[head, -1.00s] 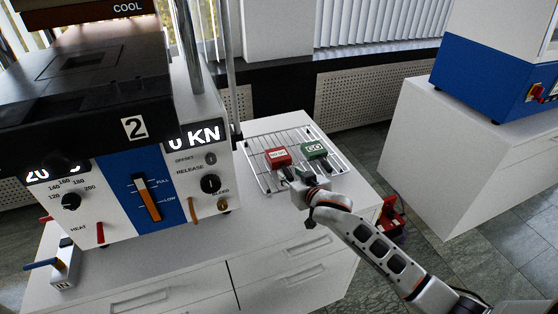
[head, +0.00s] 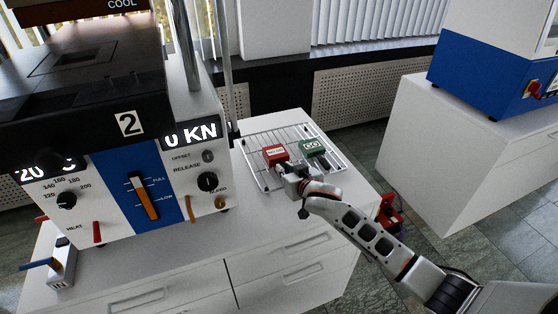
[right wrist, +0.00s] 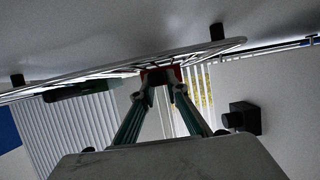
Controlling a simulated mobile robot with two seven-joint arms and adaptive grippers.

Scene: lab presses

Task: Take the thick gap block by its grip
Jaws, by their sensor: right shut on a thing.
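Two labelled blocks are at the wire rack (head: 262,180): a red one (head: 275,153) on the left and a green one marked GO (head: 312,147) on the right. The red block's label is too small to read surely, and I cannot tell by sight which is thicker. My right gripper (head: 285,170) is shut at the near side of the red block, on its grip. In the right wrist view the fingers (right wrist: 160,84) close together at the red block (right wrist: 161,73). The fingers hide most of the grip. My left gripper is not in view.
A blue and white machine (head: 488,75) stands on the right cabinet. A red object (head: 389,213) is beside the front cabinet.

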